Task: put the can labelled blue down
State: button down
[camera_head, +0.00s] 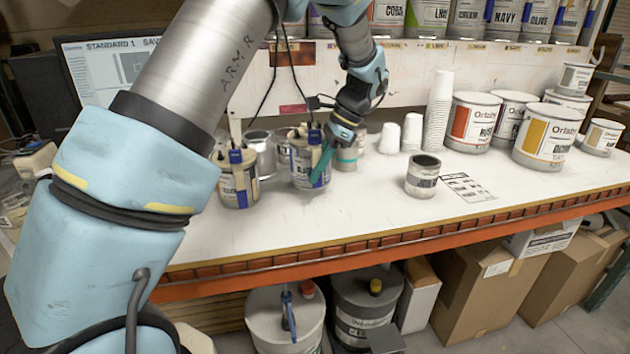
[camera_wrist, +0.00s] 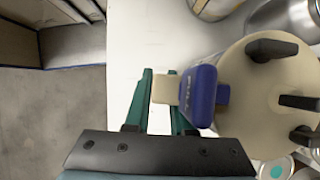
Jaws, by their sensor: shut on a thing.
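The can with blue parts (camera_head: 301,165) is at my gripper, near the middle of the bench in the head view. Its label is too small to read. In the wrist view its round cream lid (camera_wrist: 255,75) with dark clips shows, and a blue handle piece (camera_wrist: 201,97) sticks out from its side. My gripper (camera_head: 321,168) has teal fingers, which also show in the wrist view (camera_wrist: 162,88). They are shut on the cream tab beside the blue piece. The can looks upright; I cannot tell whether its base touches the bench.
A similar can (camera_head: 237,183) stands to the left, and a metal can (camera_head: 260,155) behind. A teal-banded can (camera_head: 347,153) stands close right. An open grey can (camera_head: 422,176) stands further right, near a printed sheet (camera_head: 467,187). The white bench (camera_head: 365,212) is clear in front.

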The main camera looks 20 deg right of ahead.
aim_at(316, 187)
jog(key=shift+f+p, duration=0.6)
jog(key=shift+f, duration=1.35)
jog(key=c, duration=0.8)
grip_release()
jog(key=shift+f, duration=0.1)
jog(key=shift+o, duration=0.2)
jog(key=b+v, duration=0.4)
jog(key=v, duration=0.8)
jog(key=shift+s, duration=0.1)
